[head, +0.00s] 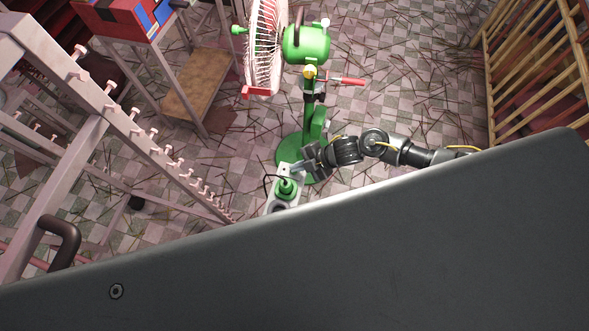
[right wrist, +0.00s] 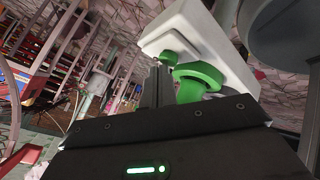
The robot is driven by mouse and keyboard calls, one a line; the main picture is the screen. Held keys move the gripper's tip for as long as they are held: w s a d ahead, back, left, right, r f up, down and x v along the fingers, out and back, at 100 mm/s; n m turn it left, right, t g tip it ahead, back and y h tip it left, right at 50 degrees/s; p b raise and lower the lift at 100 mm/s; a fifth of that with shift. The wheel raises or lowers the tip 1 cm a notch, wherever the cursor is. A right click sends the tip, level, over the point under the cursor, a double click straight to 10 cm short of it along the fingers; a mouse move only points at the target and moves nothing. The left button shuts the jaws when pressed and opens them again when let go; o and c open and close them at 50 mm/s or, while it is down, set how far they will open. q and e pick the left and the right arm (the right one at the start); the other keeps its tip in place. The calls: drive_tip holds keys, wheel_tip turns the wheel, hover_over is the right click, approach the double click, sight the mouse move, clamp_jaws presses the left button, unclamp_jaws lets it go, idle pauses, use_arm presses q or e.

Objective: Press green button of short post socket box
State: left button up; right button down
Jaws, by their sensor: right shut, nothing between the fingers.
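The short post socket box (head: 284,171) is a pale box on a low post, right of centre in the head view, with a green plug (head: 286,187) in it and a dark cord. In the right wrist view the white box face (right wrist: 205,30) fills the upper right. A small green button (right wrist: 169,57) sits on it beside the larger green plug (right wrist: 198,74). My right gripper (head: 298,167) is shut and empty, its fingertips (right wrist: 158,72) close to the green button. I cannot tell whether they touch it. My left gripper is out of view.
A green fan (head: 306,43) on a round green base (head: 296,150) stands just behind the box. A pink metal rack (head: 120,120) with several pegs runs along the left. A wooden slatted frame (head: 540,65) stands at the right. Incense sticks litter the checkered floor.

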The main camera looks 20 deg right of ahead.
drive_tip(key=shift+f, duration=0.3)
drive_tip(key=shift+r, duration=0.1)
drive_tip(key=shift+r+p, duration=0.35)
wheel_tip(320, 180, up, 6)
drive_tip(key=p, duration=0.5)
drive_tip(key=shift+p, duration=0.3)
idle(0.5)
